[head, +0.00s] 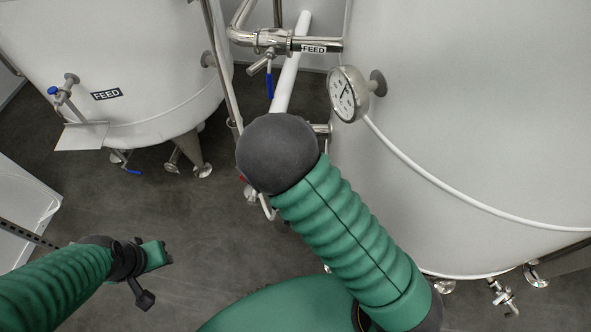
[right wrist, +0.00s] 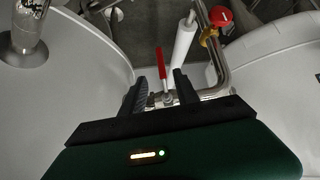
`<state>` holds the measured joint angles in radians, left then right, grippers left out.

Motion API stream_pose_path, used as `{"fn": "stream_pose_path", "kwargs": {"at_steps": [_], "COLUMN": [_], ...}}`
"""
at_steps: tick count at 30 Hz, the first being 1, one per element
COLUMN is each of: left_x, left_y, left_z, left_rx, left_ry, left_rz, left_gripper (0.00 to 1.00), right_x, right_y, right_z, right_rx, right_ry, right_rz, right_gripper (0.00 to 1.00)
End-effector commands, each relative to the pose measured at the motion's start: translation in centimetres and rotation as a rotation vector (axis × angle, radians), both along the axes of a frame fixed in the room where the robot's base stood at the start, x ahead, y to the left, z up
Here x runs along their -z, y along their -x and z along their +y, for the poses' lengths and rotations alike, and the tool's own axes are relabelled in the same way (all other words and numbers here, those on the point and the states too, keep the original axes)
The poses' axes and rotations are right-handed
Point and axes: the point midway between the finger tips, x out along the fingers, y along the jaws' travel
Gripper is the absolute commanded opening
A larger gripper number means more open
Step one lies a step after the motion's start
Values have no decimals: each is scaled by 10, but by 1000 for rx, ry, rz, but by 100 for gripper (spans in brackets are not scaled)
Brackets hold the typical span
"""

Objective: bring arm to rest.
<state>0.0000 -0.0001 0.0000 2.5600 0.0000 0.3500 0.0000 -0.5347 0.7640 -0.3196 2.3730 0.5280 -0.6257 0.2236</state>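My right arm rises from the lower right of the head view, and its dark rounded elbow or forearm end (head: 278,153) stands in front of the pipes between the tanks. My right gripper is hidden there. In the right wrist view my right gripper (right wrist: 160,82) has its two dark fingers apart. A red valve handle (right wrist: 161,64) shows between them, with visible gaps at both sides; I cannot tell its depth. My left gripper (head: 155,277) is at the lower left of the head view, over the floor, with its fingers apart and nothing between them.
A large white tank (head: 480,120) with a round gauge (head: 348,94) fills the right. Another tank (head: 130,50) stands at the left. A white bin (head: 25,215) is at far left. Grey floor (head: 200,235) is open between.

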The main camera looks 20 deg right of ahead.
Motion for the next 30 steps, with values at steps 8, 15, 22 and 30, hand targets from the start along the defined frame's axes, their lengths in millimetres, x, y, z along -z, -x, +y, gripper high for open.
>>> {"fn": "stream_pose_path", "kwargs": {"at_steps": [8,15,22,30], "left_x": [1,1,1,1], "left_y": [0,0,0,0], "left_z": [0,0,0,0], "left_rx": [0,0,0,0], "left_ry": [0,0,0,0], "left_rz": [0,0,0,0], "left_gripper": [36,36,36,36], "right_x": [1,-16,-84,-107], "right_y": [0,19,99,141], "right_z": [0,14,22,6], "right_rx": [0,-44,-293,-385], "right_ry": [0,-110,-184,-123], "right_rz": [0,128,418,541], "right_gripper": [37,37,37,37]}}
